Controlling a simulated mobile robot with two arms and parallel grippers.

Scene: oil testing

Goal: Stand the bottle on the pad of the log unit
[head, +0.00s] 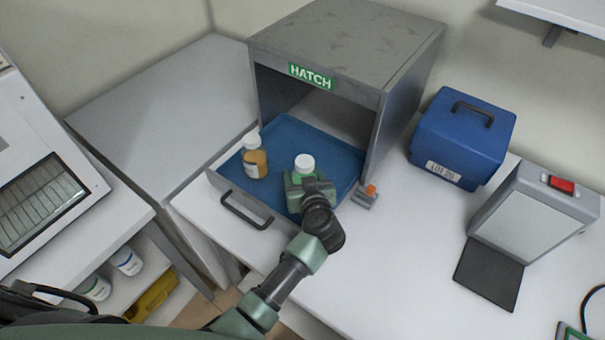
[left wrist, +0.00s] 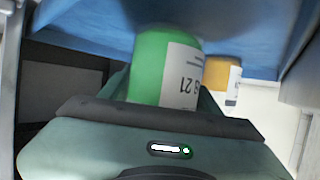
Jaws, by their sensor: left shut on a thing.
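The green bottle (head: 304,163) with a white cap stands over the blue-lined tray of the hatch, toward its right side. In the left wrist view the bottle (left wrist: 160,68) shows green with a white label reading "21". My left gripper (head: 305,184) is shut on it; the gripper hides most of its body in the head view. I cannot tell whether its base touches the tray. The log unit (head: 535,215), a grey box with a red button, stands on the right of the bench. Its black pad (head: 489,272) lies flat in front, bare. My right gripper is not in view.
An amber bottle (head: 255,163) stands left in the pulled-out tray (head: 285,140). The hatch (head: 345,45) walls and roof rise behind. A blue case (head: 462,137) and a small orange-topped item (head: 369,193) are right of it. White bench before the case is clear.

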